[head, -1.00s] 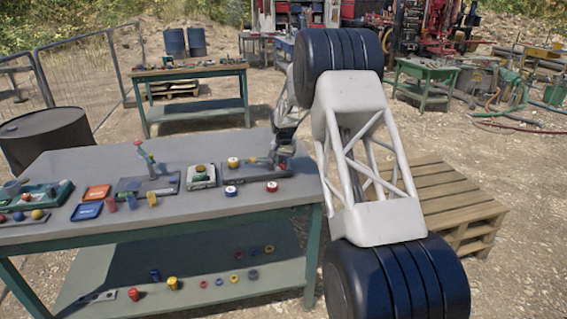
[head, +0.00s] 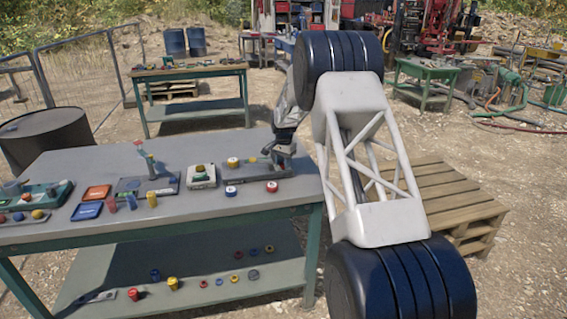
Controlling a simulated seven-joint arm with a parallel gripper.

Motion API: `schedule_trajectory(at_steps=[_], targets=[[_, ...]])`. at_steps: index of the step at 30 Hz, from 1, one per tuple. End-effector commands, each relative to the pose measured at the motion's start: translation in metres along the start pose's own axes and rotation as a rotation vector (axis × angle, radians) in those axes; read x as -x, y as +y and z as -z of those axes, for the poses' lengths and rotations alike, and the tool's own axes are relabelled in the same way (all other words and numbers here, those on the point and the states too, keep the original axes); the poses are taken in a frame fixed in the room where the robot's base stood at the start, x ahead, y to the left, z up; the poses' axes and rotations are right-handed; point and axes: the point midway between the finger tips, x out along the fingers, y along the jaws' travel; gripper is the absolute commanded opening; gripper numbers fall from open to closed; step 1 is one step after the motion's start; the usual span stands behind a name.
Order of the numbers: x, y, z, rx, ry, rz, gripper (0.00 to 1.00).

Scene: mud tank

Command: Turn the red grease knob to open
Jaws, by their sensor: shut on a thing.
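My gripper (head: 270,152) is at the right end of the grey workbench (head: 220,205), over the right part of a dark base plate (head: 245,175). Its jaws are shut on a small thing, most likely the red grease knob. The knob itself is hidden by the fingers and too small to make out, so its turn angle cannot be read. A yellow-topped knob (head: 233,162) stands on the same plate, just left of my gripper. A red-and-white round piece (head: 231,190) and another (head: 271,187) sit at the plate's front edge.
Orange (head: 97,192) and blue trays (head: 87,211) lie further left. A wooden pallet (head: 440,195) is on the ground at right.

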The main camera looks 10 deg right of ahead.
Motion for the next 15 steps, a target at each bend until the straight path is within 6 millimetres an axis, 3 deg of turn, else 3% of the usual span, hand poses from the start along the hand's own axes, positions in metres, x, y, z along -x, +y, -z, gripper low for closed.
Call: schedule_trajectory(at_steps=[1,2,3,15], targets=[[-0.0001,-0.0001,-0.0002,0.000,0.000,0.000,0.10],[-0.0001,-0.0001,-0.0002,0.000,0.000,0.000,0.37],[-0.0001,-0.0001,-0.0002,0.000,0.000,0.000,0.43],[0.0028,-0.0001,0.0000,0.001,0.000,0.000,0.45]])
